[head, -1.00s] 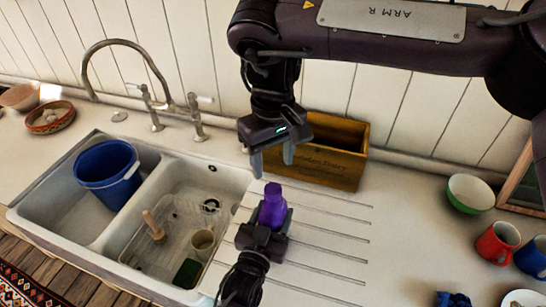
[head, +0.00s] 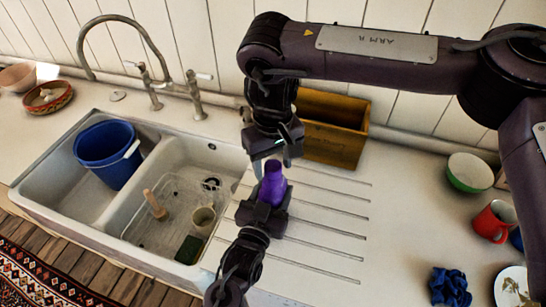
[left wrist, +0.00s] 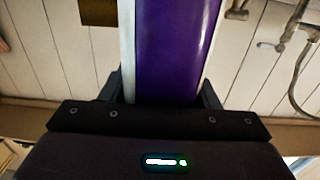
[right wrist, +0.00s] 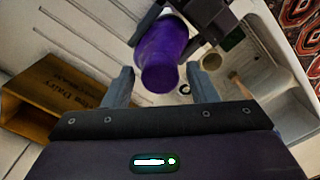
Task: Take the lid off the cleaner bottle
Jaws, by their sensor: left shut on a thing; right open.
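The purple cleaner bottle (head: 272,188) stands roughly upright above the ribbed drainboard. My left gripper (head: 264,208) is shut around its body from the front. In the left wrist view the purple bottle (left wrist: 168,50) fills the space between the fingers. The bottle's lid (head: 273,167) is the same purple, so its edge is hard to make out. My right gripper (head: 272,168) is open just above, pointing down, with its fingertips on either side of the lid. In the right wrist view the lid end (right wrist: 160,76) lies between the open fingers, with gaps on both sides.
A wooden box (head: 335,145) stands close behind the right gripper. The double sink (head: 135,190) at left holds a blue bucket (head: 103,155) and a dish rack. A green bowl (head: 469,172), red mug (head: 492,220) and blue cloth (head: 450,286) lie to the right.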

